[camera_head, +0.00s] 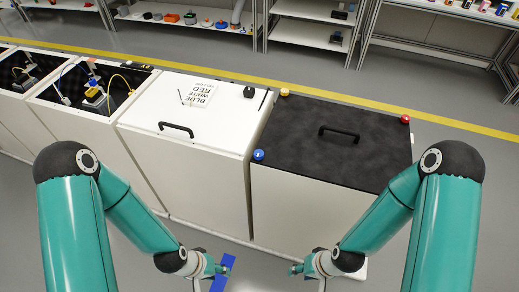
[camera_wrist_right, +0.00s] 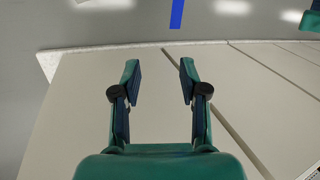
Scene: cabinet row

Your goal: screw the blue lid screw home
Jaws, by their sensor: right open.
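The blue lid screw (camera_head: 258,155) sits at the near left corner of the dark cabinet lid (camera_head: 305,150) in the head view. It looks upright; how deep it sits is too small to tell. My right gripper (camera_head: 293,268) is low in front of the cabinets, below and apart from the blue screw. In the right wrist view my right gripper (camera_wrist_right: 160,75) is open, with nothing between its fingers. My left gripper (camera_head: 222,268) is low in front of the white cabinet, away from the lid; its fingers are too small to read.
A red screw (camera_head: 405,119) and a yellow screw (camera_head: 285,91) mark other lid corners. A black handle (camera_head: 338,134) stands up mid-lid. The white lid (camera_head: 215,130) on the left carries a printed sheet (camera_head: 198,94) and black knob (camera_head: 249,91). A blue strip (camera_wrist_right: 177,14) shows on the floor.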

